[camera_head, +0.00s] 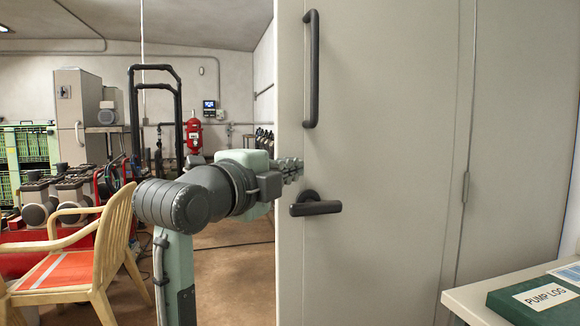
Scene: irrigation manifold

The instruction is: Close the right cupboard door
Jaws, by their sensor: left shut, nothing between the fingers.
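A tall beige cupboard door (385,180) fills the middle and right of the view. It has a long dark vertical pull handle (311,70) at the top and a dark lever handle (320,206) lower down. A hinge (466,187) shows on its right side. My left gripper (293,168) is shut and empty, and it overlaps the door's left edge between the two handles. I cannot tell whether its fingers touch the door. The cupboard's inside is hidden, and how far the door stands open is unclear. My right gripper is out of view.
A table (470,300) with a green "PUMP LOG" binder (535,298) stands at the lower right, close to the door. A wooden chair (90,255) with an orange seat stands at the left. Bare brown floor (235,275) lies between chair and door.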

